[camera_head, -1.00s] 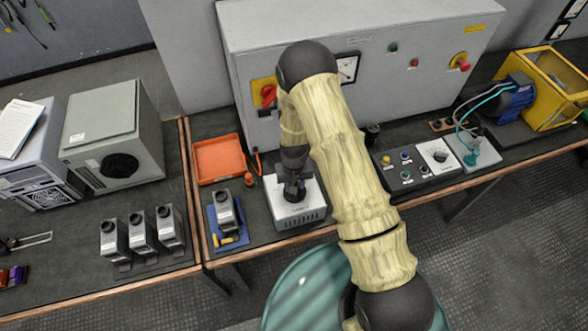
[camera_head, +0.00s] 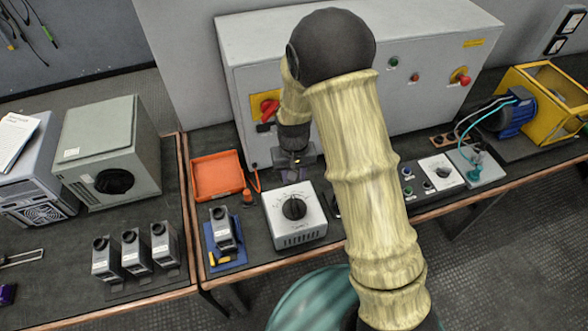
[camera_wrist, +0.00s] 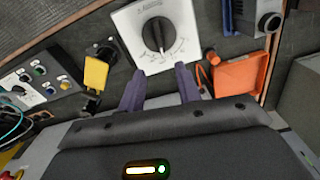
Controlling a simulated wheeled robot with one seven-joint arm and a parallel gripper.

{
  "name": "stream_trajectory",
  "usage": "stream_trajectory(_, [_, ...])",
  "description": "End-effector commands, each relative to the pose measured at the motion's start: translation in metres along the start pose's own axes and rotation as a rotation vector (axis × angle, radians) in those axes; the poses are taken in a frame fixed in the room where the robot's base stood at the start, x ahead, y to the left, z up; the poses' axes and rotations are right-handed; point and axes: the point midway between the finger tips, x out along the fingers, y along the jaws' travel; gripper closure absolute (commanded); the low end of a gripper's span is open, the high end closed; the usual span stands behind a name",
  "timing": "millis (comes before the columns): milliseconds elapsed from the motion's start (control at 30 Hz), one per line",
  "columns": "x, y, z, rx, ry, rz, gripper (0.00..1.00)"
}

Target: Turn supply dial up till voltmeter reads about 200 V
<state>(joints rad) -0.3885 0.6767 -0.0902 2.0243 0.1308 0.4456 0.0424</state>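The supply dial (camera_head: 294,207) is a black round knob on top of a white box (camera_head: 313,222) on the bench. In the wrist view the dial (camera_wrist: 158,34) carries a white pointer line aimed toward the lower side of its printed scale. My gripper (camera_head: 291,172) is behind the box, toward the grey cabinet, and clear of the dial. In the wrist view my gripper (camera_wrist: 160,84) shows two spread fingers with nothing between them.
An orange tray (camera_head: 217,175) and a grey unit on a blue mat (camera_head: 212,245) are left of the box. The grey cabinet (camera_head: 243,75) with a red switch (camera_head: 268,107) stands behind. A button panel (camera_head: 436,172) lies to the right.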

Motion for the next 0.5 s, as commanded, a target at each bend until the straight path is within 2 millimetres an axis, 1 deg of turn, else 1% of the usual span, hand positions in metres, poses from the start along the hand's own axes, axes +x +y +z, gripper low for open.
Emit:
stream_trajectory(100, [-0.017, -0.001, -0.001, -0.002, 0.003, -0.001, 0.66])
stream_trajectory(200, [-0.025, 0.0, -0.001, -0.001, 0.001, -0.001, 0.66])
stream_trajectory(300, [-0.029, 0.0, 0.0, 0.0, 0.001, 0.0, 0.66])
stream_trajectory(500, [-0.029, 0.0, 0.0, 0.0, 0.0, 0.0, 0.66])
